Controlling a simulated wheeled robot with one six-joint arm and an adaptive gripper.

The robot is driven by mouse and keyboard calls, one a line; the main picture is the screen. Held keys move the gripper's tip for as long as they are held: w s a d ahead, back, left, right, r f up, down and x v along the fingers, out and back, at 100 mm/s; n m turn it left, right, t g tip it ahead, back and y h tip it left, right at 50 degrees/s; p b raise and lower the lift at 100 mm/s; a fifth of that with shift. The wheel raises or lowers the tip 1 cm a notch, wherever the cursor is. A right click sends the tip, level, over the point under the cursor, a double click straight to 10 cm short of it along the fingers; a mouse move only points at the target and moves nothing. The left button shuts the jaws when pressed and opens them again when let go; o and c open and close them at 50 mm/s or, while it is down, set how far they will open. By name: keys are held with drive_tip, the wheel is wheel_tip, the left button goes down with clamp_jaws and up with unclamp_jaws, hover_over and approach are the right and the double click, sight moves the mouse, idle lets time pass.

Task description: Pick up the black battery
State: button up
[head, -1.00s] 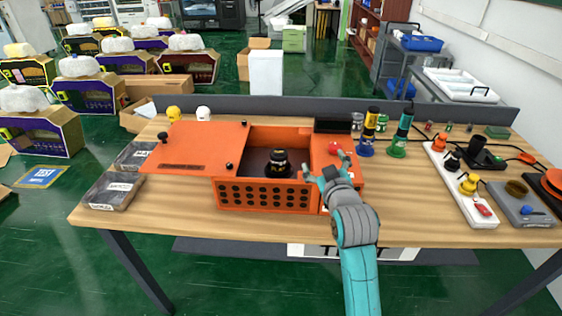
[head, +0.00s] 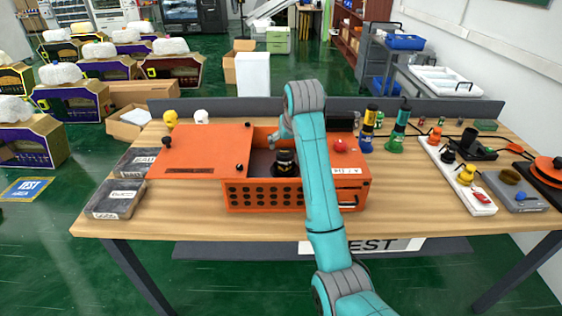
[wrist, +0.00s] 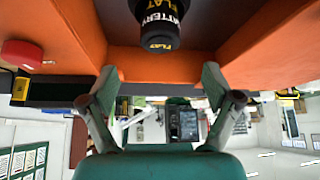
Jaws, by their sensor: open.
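The black battery (head: 286,163), a dark cylinder, stands upright inside the open compartment of the orange box (head: 290,200). In the wrist view the battery (wrist: 160,22) appears upside down at the top middle, with "BATTERY FLAT" lettering and its upper part cut off. My gripper (head: 278,143) is above the compartment, close to the battery and partly hidden by my arm in the head view. In the wrist view its two fingers (wrist: 159,78) are spread, with nothing between them. The battery lies beyond the fingertips and appears apart from them.
An orange lid (head: 205,150) covers the box's left side. A red knob (head: 339,146) sits on its right part. Yellow-topped (head: 368,130) and teal-topped (head: 398,130) tools stand behind on the right. A white power strip (head: 455,176) lies farther right. Dark cases (head: 115,199) lie left.

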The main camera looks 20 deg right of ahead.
sight(285, 152)
drive_tip(key=shift+x, duration=4.4)
drive_tip(key=shift+r, duration=0.1)
drive_tip(key=c, duration=1.6)
